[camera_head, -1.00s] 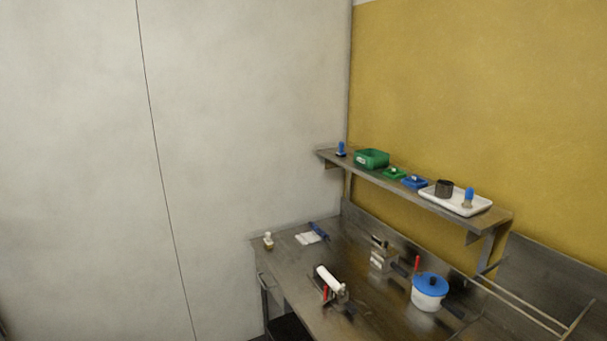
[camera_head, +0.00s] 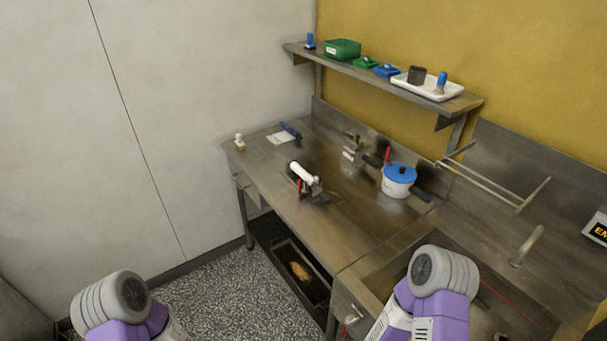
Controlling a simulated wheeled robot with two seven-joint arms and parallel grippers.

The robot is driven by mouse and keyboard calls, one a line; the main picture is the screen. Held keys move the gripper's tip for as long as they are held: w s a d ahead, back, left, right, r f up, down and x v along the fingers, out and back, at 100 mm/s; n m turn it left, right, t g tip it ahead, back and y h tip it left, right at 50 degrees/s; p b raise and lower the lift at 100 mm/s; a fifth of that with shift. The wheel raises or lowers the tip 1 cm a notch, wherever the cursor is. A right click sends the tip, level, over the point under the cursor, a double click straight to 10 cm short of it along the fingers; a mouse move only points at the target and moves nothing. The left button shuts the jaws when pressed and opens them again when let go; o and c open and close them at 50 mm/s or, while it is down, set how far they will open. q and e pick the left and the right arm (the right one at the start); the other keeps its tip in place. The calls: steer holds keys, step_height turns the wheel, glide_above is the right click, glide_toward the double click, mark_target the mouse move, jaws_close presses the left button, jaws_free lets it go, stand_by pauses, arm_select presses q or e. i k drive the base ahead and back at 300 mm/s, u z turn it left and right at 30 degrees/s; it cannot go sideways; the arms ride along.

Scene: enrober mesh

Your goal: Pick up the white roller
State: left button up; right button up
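The white roller (camera_head: 304,173) is a short white cylinder on the steel table (camera_head: 262,185). It lies in or against a small dark metal holder with a red-handled part (camera_head: 299,186) beside it. My two purple and grey arms show at the bottom of the view, one at the left and one at the right, both well short of the roller. Neither gripper's fingers are in the picture.
A white pot with a blue lid (camera_head: 398,180) stands right of the roller. A metal clamp-like device (camera_head: 351,150) is behind it. A shelf (camera_head: 366,76) above holds green and blue bins and a white tray (camera_head: 428,86). A wire rack (camera_head: 497,184) is at the right.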

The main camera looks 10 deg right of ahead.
mark_target(302, 173)
steer(key=k, duration=0.2)
steer(key=u, duration=2.3)
steer(key=i, duration=0.1)
steer(key=z, duration=1.2)
steer(key=i, duration=1.45)
steer(key=z, duration=1)
steer(key=i, duration=0.6)
steer(key=z, duration=0.5)
